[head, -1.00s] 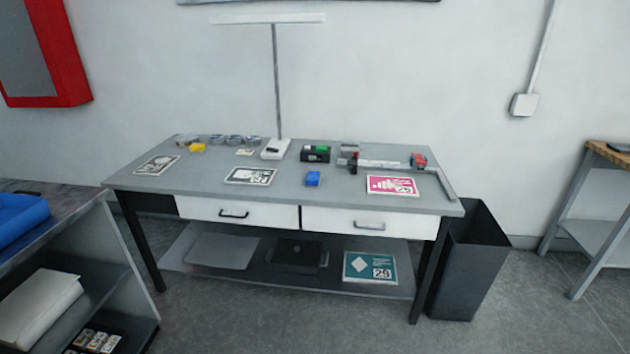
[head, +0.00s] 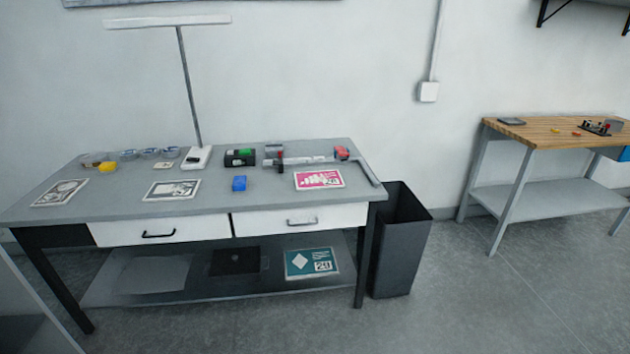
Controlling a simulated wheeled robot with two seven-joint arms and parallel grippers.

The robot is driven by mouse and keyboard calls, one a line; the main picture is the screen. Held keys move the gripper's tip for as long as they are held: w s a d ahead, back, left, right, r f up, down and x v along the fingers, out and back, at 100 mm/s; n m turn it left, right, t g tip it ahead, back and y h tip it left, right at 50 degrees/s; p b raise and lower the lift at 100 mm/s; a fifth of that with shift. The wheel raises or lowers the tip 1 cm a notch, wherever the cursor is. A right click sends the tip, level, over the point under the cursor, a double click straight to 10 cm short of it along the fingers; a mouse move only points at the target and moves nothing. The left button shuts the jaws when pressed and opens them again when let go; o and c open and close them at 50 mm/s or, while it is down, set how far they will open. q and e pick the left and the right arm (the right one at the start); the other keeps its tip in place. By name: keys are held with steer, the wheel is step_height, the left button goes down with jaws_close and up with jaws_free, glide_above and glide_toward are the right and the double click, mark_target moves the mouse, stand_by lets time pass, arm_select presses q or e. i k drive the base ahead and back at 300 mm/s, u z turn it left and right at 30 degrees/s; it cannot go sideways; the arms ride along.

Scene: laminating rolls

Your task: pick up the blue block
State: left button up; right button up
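The blue block (head: 239,184) sits on the grey tabletop (head: 217,200) near its front edge, between a black-and-white card and a pink card. It stands apart from both cards and nothing covers it. Neither of my grippers shows in the head view.
Cards (head: 172,190), a pink card (head: 319,179), a black box (head: 240,158), a lamp (head: 196,158), tape rolls and a yellow item (head: 107,167) share the table. A dark bin (head: 402,250) stands at its right. A wooden-topped bench (head: 550,129) is farther right. Open floor lies in front.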

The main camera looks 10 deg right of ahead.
mark_target(239, 183)
steer(key=u, duration=1.3)
steer(key=i, duration=1.35)
steer(key=z, duration=2.55)
